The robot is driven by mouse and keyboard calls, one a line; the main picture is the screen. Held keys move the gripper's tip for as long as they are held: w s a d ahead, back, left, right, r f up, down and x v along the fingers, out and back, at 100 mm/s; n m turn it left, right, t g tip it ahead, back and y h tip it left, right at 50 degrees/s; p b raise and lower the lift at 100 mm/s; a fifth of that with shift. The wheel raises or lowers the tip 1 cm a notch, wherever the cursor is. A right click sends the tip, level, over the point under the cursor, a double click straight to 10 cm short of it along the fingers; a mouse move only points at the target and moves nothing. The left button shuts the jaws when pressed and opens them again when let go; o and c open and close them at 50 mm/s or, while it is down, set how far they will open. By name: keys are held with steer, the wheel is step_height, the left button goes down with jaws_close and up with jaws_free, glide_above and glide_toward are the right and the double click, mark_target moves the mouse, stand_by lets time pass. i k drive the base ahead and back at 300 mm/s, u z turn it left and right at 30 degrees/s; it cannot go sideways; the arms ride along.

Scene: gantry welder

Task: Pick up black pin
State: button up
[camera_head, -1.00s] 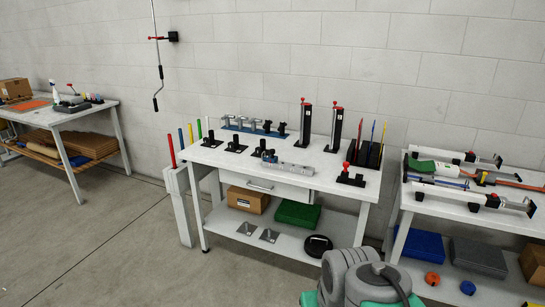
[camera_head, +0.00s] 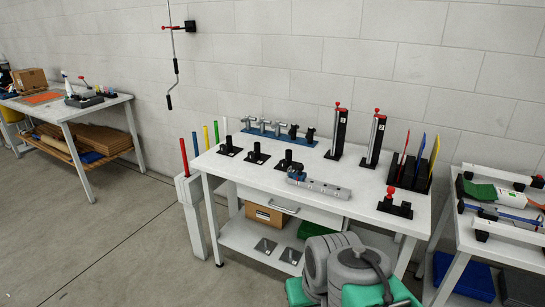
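Three short black pins stand upright on flat black bases on the white workbench (camera_head: 222,172): a left one (camera_head: 229,146), a middle one (camera_head: 257,154) and a right one (camera_head: 288,160). A blue rail (camera_head: 268,132) behind them carries several upright pin-like pieces, grey ones to the left and a black one (camera_head: 310,135) at its right end. I cannot tell which of these the task means. My gripper is not in view; only grey and green links of my arm show at the bottom, in front of the bench.
A grey metal bar (camera_head: 325,188) lies near the bench's front. Two tall red-topped stands (camera_head: 375,140), a red-knobbed black fixture (camera_head: 396,205) and a black holder (camera_head: 408,175) stand farther right. Another bench (camera_head: 470,240) is close on the right. Open floor (camera_head: 110,240) lies at left.

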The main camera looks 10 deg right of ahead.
mark_target(301, 167)
steer(key=u, duration=0.45)
steer(key=i, duration=2.65)
steer(key=u, duration=0.25)
